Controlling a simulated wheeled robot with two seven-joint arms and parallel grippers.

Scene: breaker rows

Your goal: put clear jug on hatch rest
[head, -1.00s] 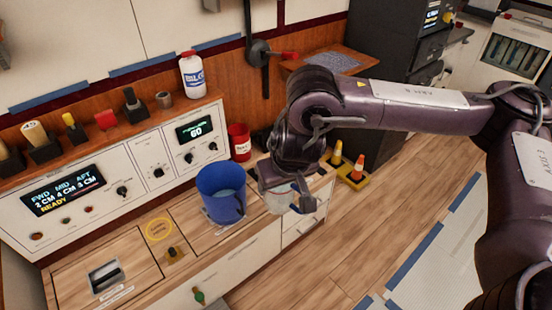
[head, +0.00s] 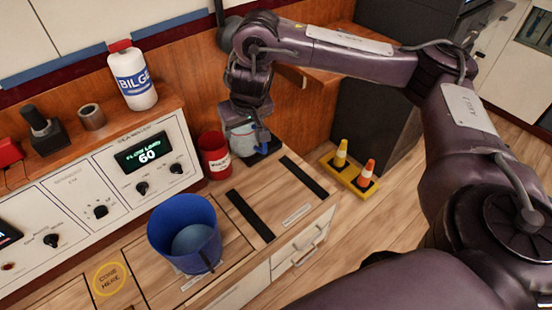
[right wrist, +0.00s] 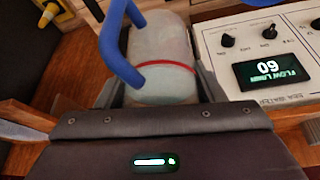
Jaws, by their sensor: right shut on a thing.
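The clear jug (head: 243,138), with pale contents, is at the back right of the counter beside the red tin (head: 214,155). My right gripper (head: 242,124) is shut on it from above. In the right wrist view the jug (right wrist: 160,60) sits between the fingers, with a red band and a blue handle (right wrist: 117,45). Two black strips (head: 250,215) lie bare on the counter's right part, near an unreadable label. I cannot tell which is the hatch rest. My left gripper is out of view.
A blue bucket (head: 185,232) stands on the counter left of the strips. The control panel (head: 120,180) rises behind, with a BILGE bottle (head: 132,76) on its ledge. Small cones (head: 366,174) stand on a yellow base off the counter's right end.

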